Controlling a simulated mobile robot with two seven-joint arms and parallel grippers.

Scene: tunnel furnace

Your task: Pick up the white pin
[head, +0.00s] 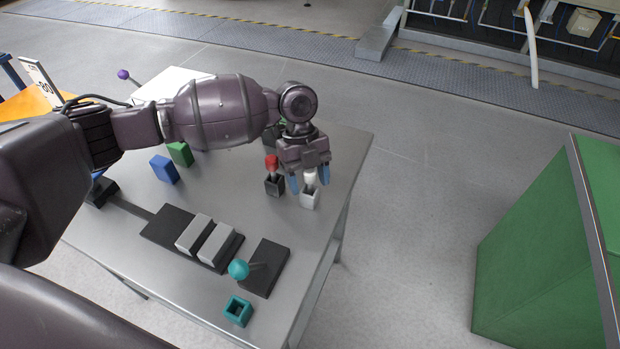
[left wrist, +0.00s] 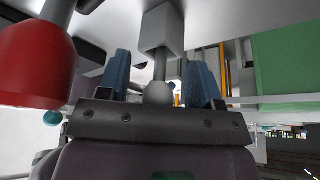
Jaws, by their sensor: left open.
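The white pin (head: 310,176) stands upright in a light grey square holder (head: 310,201) near the right side of the table. My left gripper (head: 309,182) is over it, pointing down, with its blue fingers open on either side of the pin. In the left wrist view the pin's round knob (left wrist: 158,93) sits between the open fingers of the left gripper (left wrist: 159,72), with visible gaps on both sides. The holder (left wrist: 162,30) lies beyond the fingertips. My right gripper is not in view.
A red pin (head: 271,163) stands in a black holder (head: 274,186) just left of the gripper; it looms close in the left wrist view (left wrist: 38,62). Blue (head: 164,169) and green (head: 180,153) blocks, a teal-knobbed lever (head: 239,269) and a teal square holder (head: 238,311) are on the table.

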